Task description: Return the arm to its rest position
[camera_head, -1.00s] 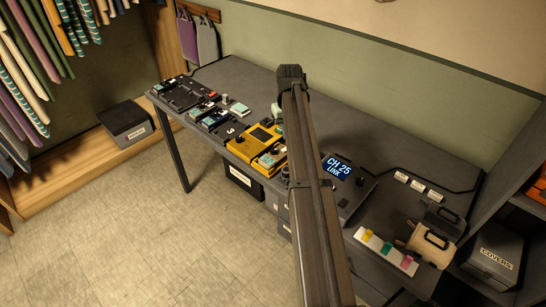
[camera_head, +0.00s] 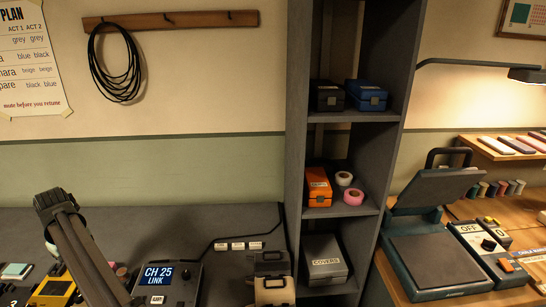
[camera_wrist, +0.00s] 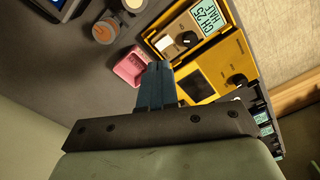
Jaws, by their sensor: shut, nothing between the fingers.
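My arm rises from the bottom left of the head view, over the dark table (camera_head: 225,222). The gripper itself cannot be made out there. In the wrist view my gripper (camera_wrist: 155,72) is shut and empty, its blue-grey fingers pressed together. The fingers overlap the picture of a yellow device (camera_wrist: 205,85) and lie just right of a small pink item (camera_wrist: 131,67). The gap between fingers and table cannot be judged. The yellow device also shows in part at the head view's lower left (camera_head: 57,290).
A console (camera_head: 170,283) reading "CH 25 LINK" stands right of my arm. Beige and dark cases stand farther right, beside a tall grey shelf (camera_head: 296,130) with boxes. A heat press (camera_head: 440,262) sits on a wooden bench. A cable coil (camera_head: 117,70) hangs on the wall.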

